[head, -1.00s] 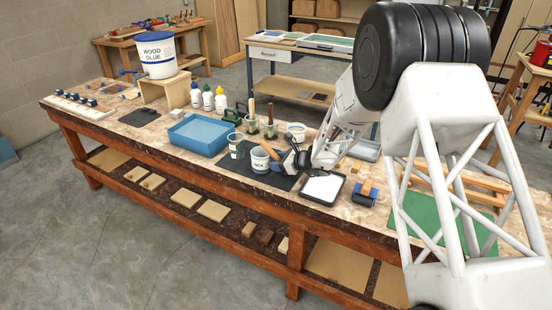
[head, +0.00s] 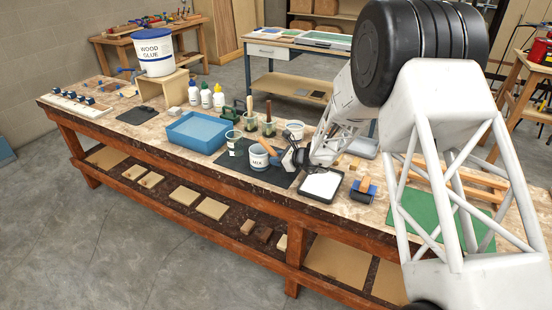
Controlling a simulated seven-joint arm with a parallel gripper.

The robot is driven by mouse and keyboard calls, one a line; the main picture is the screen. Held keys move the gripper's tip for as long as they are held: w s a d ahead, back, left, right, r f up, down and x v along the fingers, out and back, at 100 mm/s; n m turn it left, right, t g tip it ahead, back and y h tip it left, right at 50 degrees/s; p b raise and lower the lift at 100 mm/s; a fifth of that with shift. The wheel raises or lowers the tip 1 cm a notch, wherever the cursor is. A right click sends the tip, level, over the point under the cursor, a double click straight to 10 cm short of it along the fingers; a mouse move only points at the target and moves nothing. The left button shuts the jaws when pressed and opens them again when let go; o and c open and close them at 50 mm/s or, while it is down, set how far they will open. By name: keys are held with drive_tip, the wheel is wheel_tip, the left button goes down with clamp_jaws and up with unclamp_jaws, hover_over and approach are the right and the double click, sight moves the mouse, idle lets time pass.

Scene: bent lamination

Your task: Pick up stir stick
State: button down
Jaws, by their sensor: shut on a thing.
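The stir stick (head: 266,146) is a short tan wooden strip, slanting above the white cup marked MIX (head: 259,161). Its upper end points up and left. My gripper (head: 280,158) is just right of the cup, shut on the stick's lower right part. The fingers are small and dark here, and they hide that end of the stick. I cannot tell whether the stick touches the cup rim. The cup stands upright on a dark mat (head: 226,168).
A measuring cup (head: 235,146), brush jars (head: 268,128) and a blue tray (head: 196,132) stand left of and behind the gripper. A glue bucket (head: 153,54) stands far left.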

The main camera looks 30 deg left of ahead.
sight(277, 155)
drive_tip(key=shift+r, duration=0.75)
wheel_tip(277, 155, up, 2)
drive_tip(key=s+d+r, duration=0.1)
drive_tip(key=s+d, duration=0.9)
drive_tip(key=s, duration=0.2)
drive_tip(key=shift+s+r, duration=0.2)
drive_tip(key=shift+s, duration=0.05)
idle(0.3)
